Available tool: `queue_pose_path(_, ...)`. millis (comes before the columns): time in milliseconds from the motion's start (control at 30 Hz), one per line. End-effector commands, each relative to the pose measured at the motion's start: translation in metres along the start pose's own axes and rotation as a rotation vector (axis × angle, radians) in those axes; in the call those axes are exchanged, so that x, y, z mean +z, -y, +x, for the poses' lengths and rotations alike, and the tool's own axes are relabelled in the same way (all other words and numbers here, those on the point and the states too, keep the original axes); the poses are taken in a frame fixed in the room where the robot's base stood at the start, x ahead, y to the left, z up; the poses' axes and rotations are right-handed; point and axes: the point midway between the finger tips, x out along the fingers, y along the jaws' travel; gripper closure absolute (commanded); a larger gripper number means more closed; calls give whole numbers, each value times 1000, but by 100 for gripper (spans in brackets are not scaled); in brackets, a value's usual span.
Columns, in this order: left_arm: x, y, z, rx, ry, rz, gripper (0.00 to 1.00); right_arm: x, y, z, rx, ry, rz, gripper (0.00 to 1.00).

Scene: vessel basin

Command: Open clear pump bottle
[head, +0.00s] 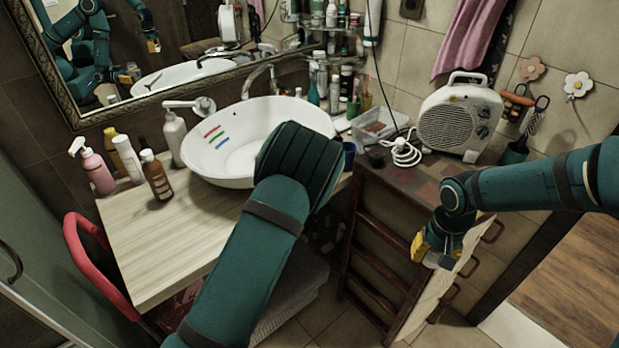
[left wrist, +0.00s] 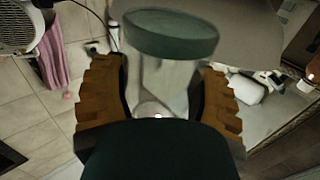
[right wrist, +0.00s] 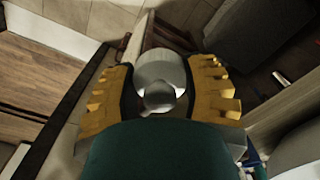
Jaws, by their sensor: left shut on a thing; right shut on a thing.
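A clear, see-through bottle (left wrist: 165,85) with a dark green round end (left wrist: 170,33) sits between the fingers of my left gripper (left wrist: 161,100), which is shut on it. In the head view my left arm covers that gripper and the bottle, in front of the basin. My right gripper (head: 436,252) points down beside the dark wooden cabinet, its yellow fingers shut on a small pale piece. In the right wrist view my right gripper (right wrist: 160,95) holds this pale, rounded piece (right wrist: 160,70). I cannot tell for sure whether it is the pump top. The two grippers are well apart.
The white basin (head: 222,165) stands on a pale wooden counter (head: 165,245). Several bottles, including a pink pump bottle (head: 97,172), stand left of it. A white fan heater (head: 458,118) stands on the cabinet (head: 385,185). Floor is open at the right.

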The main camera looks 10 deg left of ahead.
Motion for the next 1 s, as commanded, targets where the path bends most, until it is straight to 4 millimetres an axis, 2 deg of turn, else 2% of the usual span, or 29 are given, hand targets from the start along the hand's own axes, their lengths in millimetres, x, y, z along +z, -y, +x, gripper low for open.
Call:
queue_pose_path(233,-23,85,1,-236,-4,6,100,0,0,0,0,0,-2,96)
queue_pose_path(400,-38,148,-11,-414,-1,0,100,0,0,0,0,0,-3,96)
queue_pose_path(500,-43,174,-19,-492,2,-5,100,0,0,0,0,0,-3,96)
queue_pose_path(600,-47,192,-26,-544,5,-9,100,0,0,0,0,0,-3,96)
queue_pose_path(700,-48,201,-29,-571,6,-11,100,0,0,0,0,0,-3,96)
queue_pose_path(1000,-49,204,-30,-580,7,-12,100,0,0,0,0,0,-3,96)
